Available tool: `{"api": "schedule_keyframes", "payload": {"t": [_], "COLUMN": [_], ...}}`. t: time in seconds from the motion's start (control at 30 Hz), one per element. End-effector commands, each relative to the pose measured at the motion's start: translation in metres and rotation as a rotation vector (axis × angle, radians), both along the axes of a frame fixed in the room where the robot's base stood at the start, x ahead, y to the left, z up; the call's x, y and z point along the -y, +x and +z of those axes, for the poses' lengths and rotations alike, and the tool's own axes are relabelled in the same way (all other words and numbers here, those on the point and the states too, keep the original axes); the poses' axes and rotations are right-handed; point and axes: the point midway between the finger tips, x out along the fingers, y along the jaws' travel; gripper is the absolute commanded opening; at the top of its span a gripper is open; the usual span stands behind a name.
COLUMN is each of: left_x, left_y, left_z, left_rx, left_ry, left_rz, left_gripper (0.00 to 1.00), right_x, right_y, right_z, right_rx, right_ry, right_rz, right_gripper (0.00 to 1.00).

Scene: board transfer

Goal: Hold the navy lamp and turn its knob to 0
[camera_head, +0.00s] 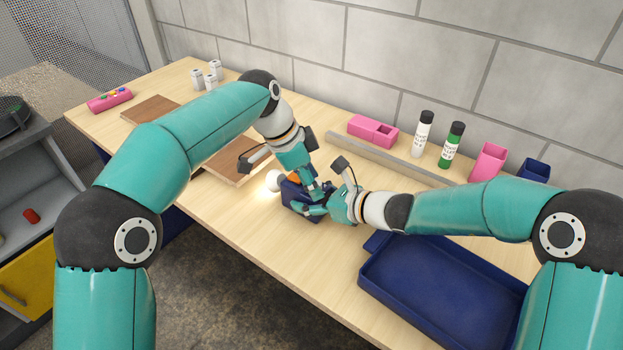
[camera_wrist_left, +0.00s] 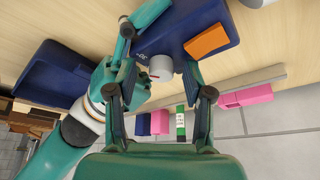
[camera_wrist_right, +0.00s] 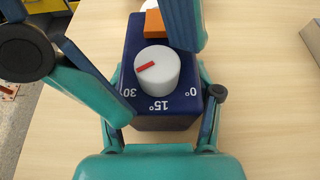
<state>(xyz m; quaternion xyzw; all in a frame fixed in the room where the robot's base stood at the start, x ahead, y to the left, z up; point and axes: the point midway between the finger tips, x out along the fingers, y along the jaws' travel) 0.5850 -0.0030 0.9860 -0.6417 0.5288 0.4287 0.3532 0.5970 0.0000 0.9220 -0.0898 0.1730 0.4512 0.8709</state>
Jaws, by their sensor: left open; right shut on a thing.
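The navy lamp (camera_head: 297,203) stands on the wooden table with its round bulb (camera_head: 273,181) glowing at its left end. An orange block (camera_wrist_right: 154,23) is on its top. Its pale grey knob (camera_wrist_right: 157,72) has a red mark that points left, on the side of the 30 label and away from 0°. My right gripper (camera_wrist_right: 160,98) is shut on the lamp body, a finger on each side. My left gripper (camera_wrist_left: 161,80) is open above the lamp, its fingers apart on both sides of the knob. Its arm partly hides the lamp in the head view.
A navy tray (camera_head: 375,285) lies at the front right. A grey bar (camera_head: 385,160) lies behind the lamp. Pink blocks (camera_head: 372,131), white and green bottles (camera_head: 452,145) and a small navy box (camera_head: 534,170) stand near the wall. A brown board (camera_head: 232,165) lies to the left.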

Motion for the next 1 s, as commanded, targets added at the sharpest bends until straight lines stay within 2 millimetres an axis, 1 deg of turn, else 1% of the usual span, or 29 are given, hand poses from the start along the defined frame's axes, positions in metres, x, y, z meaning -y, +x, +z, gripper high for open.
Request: {"api": "schedule_keyframes", "payload": {"t": [0.03,0.13,0.43,0.47,0.77,1.0], "left_x": [0.0001,-0.0001,0.0,0.0,0.0003,0.0007], "left_y": [0.0,0.0,-0.0003,-0.0004,-0.0015,-0.0033], "left_z": [-0.0004,-0.0003,-0.0001,-0.0001,0.0,0.0], "left_rx": [0.0,0.0,-0.001,-0.002,-0.004,-0.006], "left_ry": [0.0,0.0,0.001,0.001,0.001,0.002], "left_rz": [0.0,0.0,0.0,-0.001,0.018,0.113], "left_gripper": [0.51,0.51,0.01,0.0,0.0,0.0], "right_x": [0.0005,0.0004,0.0003,0.0003,0.0004,0.0004], "right_y": [-0.0006,-0.0005,-0.0006,-0.0006,-0.0004,-0.0002], "right_z": [-0.0028,-0.0029,-0.0028,-0.0028,-0.0029,-0.0029], "right_rx": [-0.004,-0.004,-0.005,-0.005,-0.005,-0.005], "right_ry": [-0.004,-0.004,-0.004,-0.004,-0.004,-0.004], "right_rz": [0.0,0.0,-0.001,-0.001,-0.001,-0.002], "right_gripper": [0.2,0.2,0.2,0.2,0.2,0.2]}}
